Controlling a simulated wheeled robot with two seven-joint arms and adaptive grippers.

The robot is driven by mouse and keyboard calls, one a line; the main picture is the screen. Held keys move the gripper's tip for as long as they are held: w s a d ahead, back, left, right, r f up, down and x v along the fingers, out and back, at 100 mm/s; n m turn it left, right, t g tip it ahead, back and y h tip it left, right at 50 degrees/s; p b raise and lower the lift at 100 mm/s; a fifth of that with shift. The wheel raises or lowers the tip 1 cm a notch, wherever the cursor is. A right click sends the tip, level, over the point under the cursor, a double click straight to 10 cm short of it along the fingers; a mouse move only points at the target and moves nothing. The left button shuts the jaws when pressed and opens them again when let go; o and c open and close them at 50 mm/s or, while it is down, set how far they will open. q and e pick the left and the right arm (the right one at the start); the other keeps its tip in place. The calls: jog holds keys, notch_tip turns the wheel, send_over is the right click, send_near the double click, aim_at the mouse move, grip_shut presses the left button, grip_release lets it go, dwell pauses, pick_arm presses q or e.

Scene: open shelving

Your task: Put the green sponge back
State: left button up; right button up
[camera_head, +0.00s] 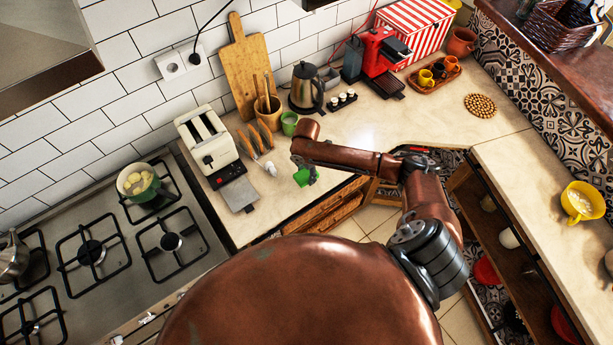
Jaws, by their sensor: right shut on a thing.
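The green sponge (301,178) is a small bright green block. My right gripper (309,174) is shut on it and holds it near the front edge of the beige counter (420,125). My right arm reaches in from the right, over the inner corner of the counter. The gripper's fingers are small and partly hidden at this angle. My left gripper is out of view.
A toaster (208,143), a green cup (289,123) and a kettle (305,86) stand behind the sponge. A green pot (141,186) sits on the stove. Open shelving (512,270) lies under the right counter. The counter's middle is clear.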

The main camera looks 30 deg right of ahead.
aim_at(307, 177)
jog(key=shift+w+d+f, duration=0.25)
jog(key=shift+w+f, duration=0.05)
jog(key=shift+f, duration=0.25)
notch_tip(307, 177, down, 2)
jog(key=shift+f+p, duration=0.1)
jog(key=shift+p, duration=0.3)
jog(key=shift+f, duration=0.4)
jog(key=shift+f, duration=0.1)
jog(key=o, duration=1)
notch_tip(307, 177, up, 12)
jog(key=shift+r+b, duration=0.15)
jog(key=shift+b, duration=0.55)
